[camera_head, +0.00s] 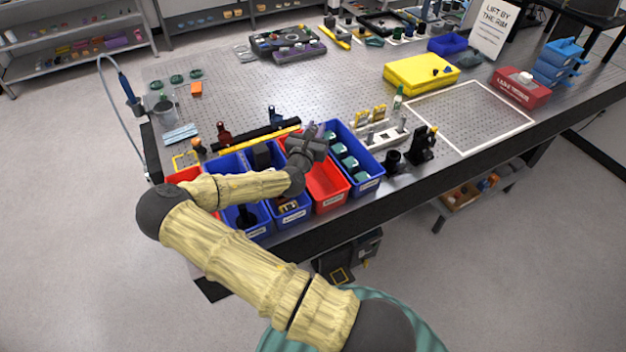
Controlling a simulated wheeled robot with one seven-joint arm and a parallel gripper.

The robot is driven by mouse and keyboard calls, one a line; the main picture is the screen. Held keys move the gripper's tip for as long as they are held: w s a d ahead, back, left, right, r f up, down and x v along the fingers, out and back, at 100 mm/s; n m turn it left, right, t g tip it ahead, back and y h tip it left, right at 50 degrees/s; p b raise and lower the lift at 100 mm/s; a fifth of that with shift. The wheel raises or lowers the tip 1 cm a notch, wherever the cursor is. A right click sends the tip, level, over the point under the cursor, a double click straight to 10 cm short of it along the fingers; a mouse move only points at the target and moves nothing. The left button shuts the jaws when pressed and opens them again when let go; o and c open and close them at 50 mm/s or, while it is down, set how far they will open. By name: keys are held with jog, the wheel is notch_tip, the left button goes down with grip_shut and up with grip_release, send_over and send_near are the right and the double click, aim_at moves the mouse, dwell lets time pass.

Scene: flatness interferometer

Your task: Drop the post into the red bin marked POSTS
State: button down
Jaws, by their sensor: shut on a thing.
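My gripper (313,139) is over the back part of a red bin (327,188) in the row along the table's near edge. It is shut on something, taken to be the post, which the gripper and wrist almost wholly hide. The red bin stands between two blue bins, and its visible floor looks bare. Its white front label (331,202) is too small to read. Another red bin (184,175) shows at the left end of the row, mostly behind my arm.
The blue bin (368,183) at right holds several teal-and-white parts. Blue bins (291,217) at left hold dark parts. A black bar with a yellow strip (262,137) lies behind the bins. A black mount (422,148) stands right. A white-framed area (468,115) is clear.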

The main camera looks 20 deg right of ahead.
dwell(0.3)
notch_tip(320, 180, down, 5)
jog(key=b, duration=0.3)
jog(key=shift+w+d+r, duration=0.1)
jog(key=shift+w+r, duration=0.05)
jog(key=shift+r, duration=0.05)
jog(key=shift+d+f, duration=0.1)
jog(key=shift+f, duration=0.2)
jog(key=shift+f+b, duration=0.25)
jog(key=shift+b, duration=0.05)
jog(key=shift+a+f, duration=0.1)
jog(key=shift+a, duration=0.2)
jog(key=shift+s, duration=0.2)
